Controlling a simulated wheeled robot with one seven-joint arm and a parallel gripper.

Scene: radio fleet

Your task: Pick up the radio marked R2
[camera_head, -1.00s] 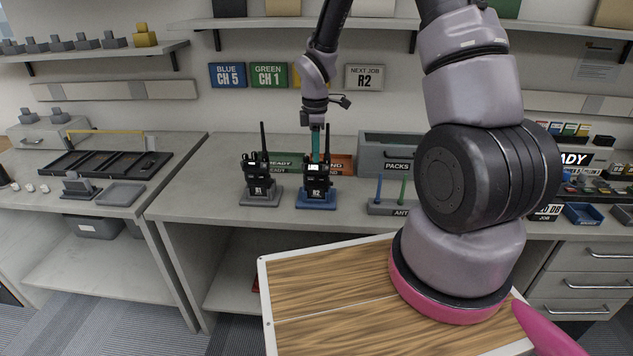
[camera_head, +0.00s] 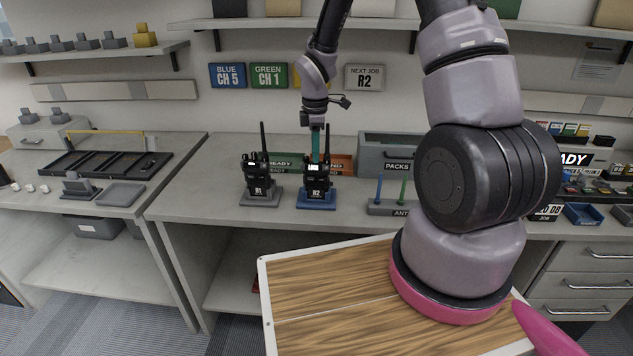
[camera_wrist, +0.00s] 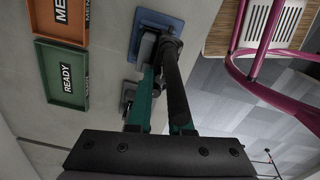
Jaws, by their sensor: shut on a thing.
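The radio marked R2 (camera_head: 317,184) stands upright in a blue stand (camera_head: 316,201) on the workbench. A dark radio marked R1 (camera_head: 257,176) stands to its left in a grey stand (camera_head: 262,196). My gripper (camera_head: 316,158) reaches down onto the R2 radio from above and is shut on it. In the wrist view, my green fingers (camera_wrist: 165,105) flank the top of the R2 radio, with its thick black antenna (camera_wrist: 175,85) across the view. The blue stand (camera_wrist: 158,20) lies beyond; the radio's body is mostly hidden there.
A green READY tray (camera_wrist: 63,75) and an orange tray (camera_wrist: 62,15) lie behind the radios. A grey PACKS box (camera_head: 385,153) and an antenna rack (camera_head: 392,207) stand to the right. A wall sign (camera_head: 370,78) reads NEXT JOB R2.

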